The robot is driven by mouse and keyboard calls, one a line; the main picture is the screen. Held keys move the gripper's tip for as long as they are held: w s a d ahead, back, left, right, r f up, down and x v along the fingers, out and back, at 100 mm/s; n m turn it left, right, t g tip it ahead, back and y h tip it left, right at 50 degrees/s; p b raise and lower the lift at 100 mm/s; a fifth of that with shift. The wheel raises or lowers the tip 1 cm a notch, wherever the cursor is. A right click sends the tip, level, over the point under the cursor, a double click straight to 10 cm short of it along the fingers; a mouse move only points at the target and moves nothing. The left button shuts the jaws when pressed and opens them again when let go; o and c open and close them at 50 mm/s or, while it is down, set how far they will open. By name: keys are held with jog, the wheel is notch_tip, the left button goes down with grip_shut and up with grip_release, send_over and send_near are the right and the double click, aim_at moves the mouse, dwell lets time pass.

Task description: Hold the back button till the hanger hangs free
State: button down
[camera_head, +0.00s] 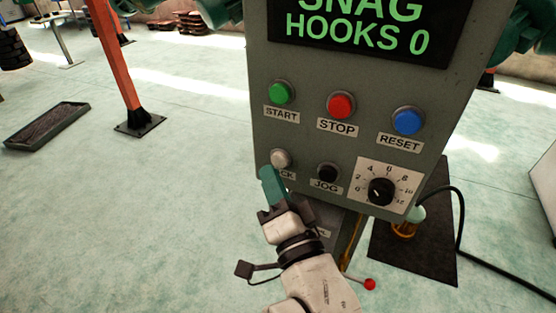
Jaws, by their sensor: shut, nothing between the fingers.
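The back button (281,158) is a pale, off-white knob at the lower left of the grey control panel (330,62). Its label is partly covered by my gripper, leaving only "CK" readable. My gripper (268,173) is shut and empty, with its teal fingertips just below and left of the button. I cannot tell whether the fingertips touch it or whether it is pressed. The display (358,30) reads "SNAG" and "HOOKS 0" in green. No hanger can be made out in this view.
Green start (281,93), red stop (341,105) and blue reset (408,121) buttons sit above. A black jog button (328,173) and a numbered dial (382,191) lie to the right. An orange post (113,55) and black tray (48,126) stand left on open floor.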

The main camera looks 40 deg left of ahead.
jog(key=shift+w, duration=0.15)
jog(key=shift+w+a, duration=0.1)
jog(key=shift+w, duration=0.2)
jog(key=shift+w+b, duration=0.4)
dwell(2.0)
jog(key=shift+s, duration=0.1)
dwell(0.5)
jog(key=shift+s+p, duration=0.7)
jog(key=shift+s, duration=0.05)
jog(key=shift+s+d+p, duration=0.25)
jog(key=shift+s+p, duration=0.55)
jog(key=shift+p, duration=0.1)
jog(key=shift+s+d+p, duration=0.2)
jog(key=shift+s+p, duration=0.65)
jog(key=shift+p, duration=0.1)
jog(key=shift+s+d+p, duration=0.25)
jog(key=shift+s+p, duration=0.55)
jog(key=shift+p, duration=0.1)
